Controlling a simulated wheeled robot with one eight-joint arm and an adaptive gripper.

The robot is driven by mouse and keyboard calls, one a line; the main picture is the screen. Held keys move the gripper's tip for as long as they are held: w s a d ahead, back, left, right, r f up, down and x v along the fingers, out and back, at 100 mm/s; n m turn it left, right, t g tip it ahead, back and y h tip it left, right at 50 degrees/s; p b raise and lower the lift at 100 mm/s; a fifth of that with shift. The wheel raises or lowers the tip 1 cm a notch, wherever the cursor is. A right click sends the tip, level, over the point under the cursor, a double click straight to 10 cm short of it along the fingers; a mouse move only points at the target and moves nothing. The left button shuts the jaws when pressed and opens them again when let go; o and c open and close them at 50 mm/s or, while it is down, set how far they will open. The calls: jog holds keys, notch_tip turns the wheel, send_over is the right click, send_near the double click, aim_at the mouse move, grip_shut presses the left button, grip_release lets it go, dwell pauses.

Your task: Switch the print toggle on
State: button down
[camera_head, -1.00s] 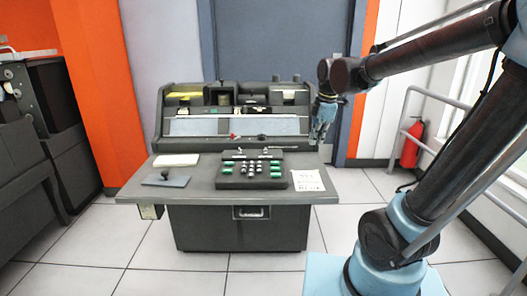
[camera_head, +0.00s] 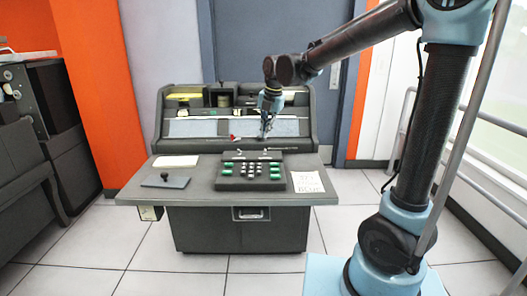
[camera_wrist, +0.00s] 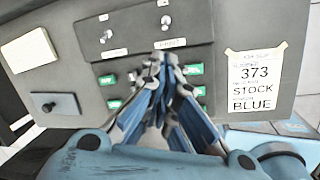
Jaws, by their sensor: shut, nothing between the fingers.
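A dark keypad unit (camera_head: 226,182) with green and white keys stands on the grey desk. Its back strip carries two small switches, clear in the wrist view. The right one, the print toggle (camera_wrist: 165,20), has a small metal lever above a white label that reads PRINT (camera_wrist: 170,43). The left switch (camera_wrist: 107,35) has its own label below it. Which way the print toggle is set I cannot tell. My gripper (camera_head: 264,137) is above the back of the keypad unit. In the wrist view my shut, empty gripper (camera_wrist: 163,60) appears just below the PRINT label, covering the middle keys.
A note (camera_wrist: 258,80) reading 373 STOCK BLUE lies right of the keypad. A card stack (camera_head: 176,161) and a plate with a black knob (camera_head: 166,182) lie to the left. The sloping console (camera_head: 190,128) rises behind, with a red lever (camera_head: 232,138).

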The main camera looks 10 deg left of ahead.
aim_at(261, 158)
jog(key=shift+x, duration=5)
jog(key=shift+a, duration=0.15)
